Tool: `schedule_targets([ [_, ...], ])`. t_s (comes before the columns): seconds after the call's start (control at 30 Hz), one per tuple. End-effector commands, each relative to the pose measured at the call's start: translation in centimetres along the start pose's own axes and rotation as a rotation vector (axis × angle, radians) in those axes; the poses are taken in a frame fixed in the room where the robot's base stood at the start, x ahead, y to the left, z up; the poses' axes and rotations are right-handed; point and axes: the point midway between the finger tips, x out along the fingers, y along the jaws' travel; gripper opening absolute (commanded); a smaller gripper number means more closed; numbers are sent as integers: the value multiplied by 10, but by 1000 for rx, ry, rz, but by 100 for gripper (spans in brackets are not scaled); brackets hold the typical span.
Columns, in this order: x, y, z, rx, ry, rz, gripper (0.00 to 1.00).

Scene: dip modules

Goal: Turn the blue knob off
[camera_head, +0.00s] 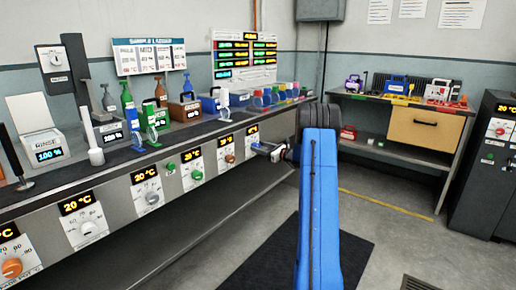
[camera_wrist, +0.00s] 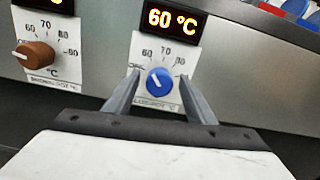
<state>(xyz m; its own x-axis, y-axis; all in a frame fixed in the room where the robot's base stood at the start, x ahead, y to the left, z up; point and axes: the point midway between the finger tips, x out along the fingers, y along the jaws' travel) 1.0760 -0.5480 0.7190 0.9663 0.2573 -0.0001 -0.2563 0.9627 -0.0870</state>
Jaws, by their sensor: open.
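The blue knob (camera_wrist: 160,82) sits on a white dial plate on the grey front panel in the wrist view. Its white pointer line tilts to the upper left, toward the 60 side of the scale. The display (camera_wrist: 172,20) above it reads 60 °C. My gripper (camera_wrist: 159,78) is open, with one finger on each side of the knob in the picture. I cannot tell whether the fingers touch it. In the head view my gripper (camera_head: 272,151) is at the bench front, and the blue knob is hidden there.
A brown knob (camera_wrist: 35,54) with its own dial is to the left in the wrist view. In the head view an orange knob (camera_head: 12,267), a white knob (camera_head: 89,229) and a green knob (camera_head: 197,175) line the panel. Bottles stand on the bench above.

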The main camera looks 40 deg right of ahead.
Motion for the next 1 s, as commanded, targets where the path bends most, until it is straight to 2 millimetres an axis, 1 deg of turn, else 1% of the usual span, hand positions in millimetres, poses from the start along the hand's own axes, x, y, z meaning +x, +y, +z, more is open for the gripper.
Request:
schedule_targets([
  [0.1, 9, 0, -1, 1, 0, 0, 50],
  [0.2, 13, 0, -1, 1, 0, 0, 50],
  [0.47, 14, 0, -1, 1, 1, 0, 50],
  [0.5, 14, 0, -1, 1, 1, 0, 46],
  [0.57, 14, 0, 0, 0, 0, 0, 31],
  [0.6, 14, 0, 0, 0, 1, 0, 22],
  [0.67, 13, 0, 0, 0, 0, 0, 9],
  [1.0, 13, 0, 0, -39, 0, 1, 9],
])
